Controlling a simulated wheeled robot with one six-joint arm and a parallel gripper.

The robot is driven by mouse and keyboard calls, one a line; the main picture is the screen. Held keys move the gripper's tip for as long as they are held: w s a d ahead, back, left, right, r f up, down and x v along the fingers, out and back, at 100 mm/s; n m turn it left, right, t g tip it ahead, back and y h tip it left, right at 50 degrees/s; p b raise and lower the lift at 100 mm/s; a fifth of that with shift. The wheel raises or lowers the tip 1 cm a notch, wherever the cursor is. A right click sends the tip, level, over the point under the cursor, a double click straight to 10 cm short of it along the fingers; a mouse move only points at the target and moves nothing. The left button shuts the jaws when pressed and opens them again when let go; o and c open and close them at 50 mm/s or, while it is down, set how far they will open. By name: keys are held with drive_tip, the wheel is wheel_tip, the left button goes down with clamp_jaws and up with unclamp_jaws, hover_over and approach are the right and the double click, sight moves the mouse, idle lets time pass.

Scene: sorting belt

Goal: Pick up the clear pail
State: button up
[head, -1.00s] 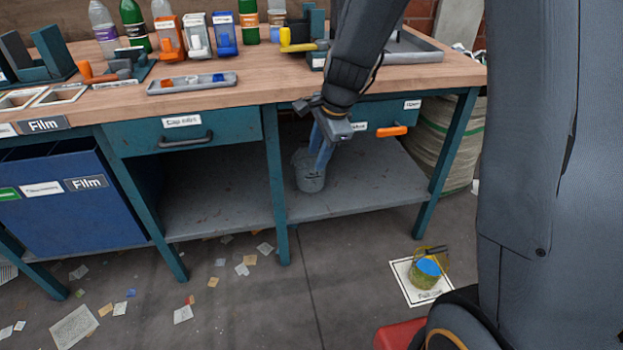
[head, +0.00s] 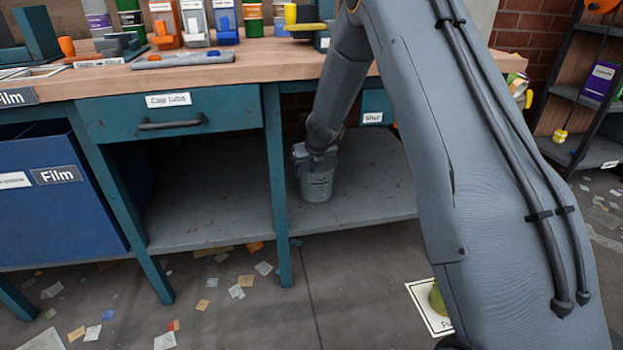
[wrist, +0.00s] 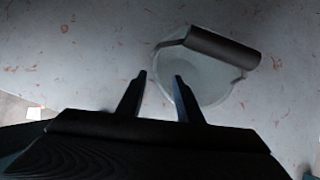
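The clear pail (head: 317,186) stands upright on the grey lower shelf of the bench, right of the middle leg, and looks greyish. In the wrist view the pail (wrist: 205,82) shows from above, with its dark handle grip (wrist: 222,47) lying across the far side of the rim. My gripper (wrist: 161,76) is open and empty. Its left finger appears just outside the pail's left rim and its right finger overlaps the pail's opening; contact cannot be told. In the head view my gripper (head: 312,155) is at the pail's top and hides part of it.
The shelf (head: 215,215) is bare around the pail. The bench leg (head: 277,190) stands close on its left, and the tabletop with drawers (head: 170,115) is above. A yellowish pail (head: 437,299) stands on a floor mat (head: 424,305), mostly hidden by my arm.

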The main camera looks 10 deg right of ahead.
drive_tip(key=b+x, duration=0.3)
drive_tip(key=x, duration=0.5)
drive_tip(key=shift+w+r, duration=0.1)
clamp_jaws()
